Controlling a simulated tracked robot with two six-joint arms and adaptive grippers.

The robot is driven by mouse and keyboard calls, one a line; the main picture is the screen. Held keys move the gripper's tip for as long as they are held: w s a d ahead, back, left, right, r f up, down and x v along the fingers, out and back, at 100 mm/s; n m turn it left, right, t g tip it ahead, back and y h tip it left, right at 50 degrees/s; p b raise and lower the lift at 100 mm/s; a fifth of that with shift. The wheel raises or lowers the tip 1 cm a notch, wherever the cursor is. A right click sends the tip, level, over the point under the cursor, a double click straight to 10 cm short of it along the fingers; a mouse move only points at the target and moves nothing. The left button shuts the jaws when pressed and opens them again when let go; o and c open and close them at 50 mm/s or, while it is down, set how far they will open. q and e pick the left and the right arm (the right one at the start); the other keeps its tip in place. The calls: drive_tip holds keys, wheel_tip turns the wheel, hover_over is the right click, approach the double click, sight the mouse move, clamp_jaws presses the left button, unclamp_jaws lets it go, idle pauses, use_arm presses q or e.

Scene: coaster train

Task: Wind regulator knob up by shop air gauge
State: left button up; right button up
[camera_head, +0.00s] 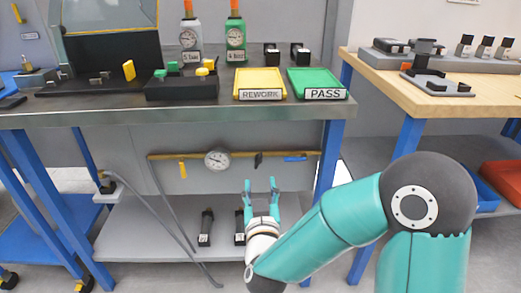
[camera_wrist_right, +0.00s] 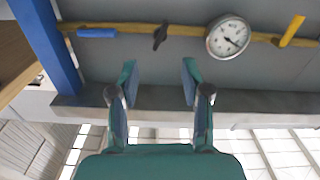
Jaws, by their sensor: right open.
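The shop air gauge (camera_head: 217,160) is a round white dial on a yellow pipe under the steel bench. It also shows in the right wrist view (camera_wrist_right: 228,37), where its pipe runs across the top. A small black knob (camera_head: 258,159) sits on the pipe to the right of the gauge. In the wrist view the black knob (camera_wrist_right: 160,36) is left of the gauge. My right gripper (camera_head: 261,184) is open and empty, its fingers pointing up in the head view, just below the knob and apart from it. My left gripper is not in view.
A yellow lever (camera_head: 182,170) and a blue lever (camera_head: 295,158) hang on the same pipe. The bench top (camera_head: 120,110) overhangs it, and a blue leg (camera_head: 329,150) stands to the right. A grey lower shelf (camera_head: 140,235) holds black devices (camera_head: 206,228).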

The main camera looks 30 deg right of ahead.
sight(259, 163)
drive_tip(key=p+x, duration=0.6)
drive_tip(key=x, duration=0.4)
drive_tip(key=shift+f+p, duration=0.15)
drive_tip(key=shift+p, duration=0.2)
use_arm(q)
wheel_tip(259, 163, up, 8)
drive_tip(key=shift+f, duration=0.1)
